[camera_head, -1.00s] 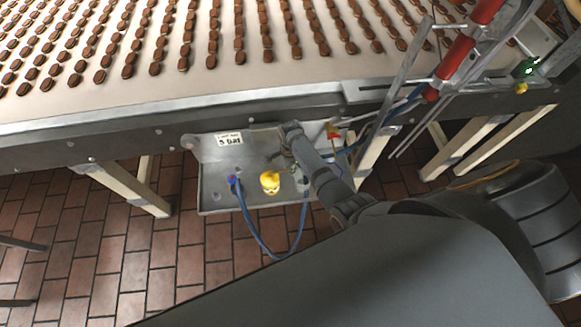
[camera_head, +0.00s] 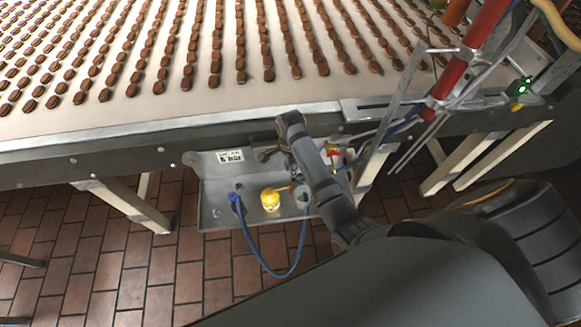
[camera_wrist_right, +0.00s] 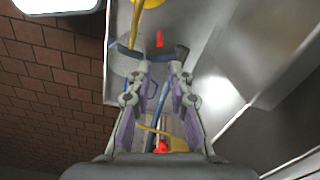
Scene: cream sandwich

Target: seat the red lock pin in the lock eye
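A small red piece (camera_wrist_right: 160,40), which looks like the lock pin, shows just beyond my right fingertips in the right wrist view. A second red piece with a yellow part (camera_wrist_right: 162,147) shows lower, between the finger bases. A red and yellow piece also shows at the tray's right end in the head view (camera_head: 333,152). I cannot tell for sure which is the pin, and I cannot make out the lock eye. My right gripper (camera_wrist_right: 162,68) is over the tray with a gap between its fingers, and nothing is visibly gripped. My left gripper is not in view.
The metal tray (camera_head: 215,215) hangs under the conveyor edge (camera_head: 120,130). It carries a yellow-capped bowl (camera_head: 270,199) and a blue hose (camera_head: 250,245) that loops below it. Red cylinders and rods (camera_head: 452,75) stand at right.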

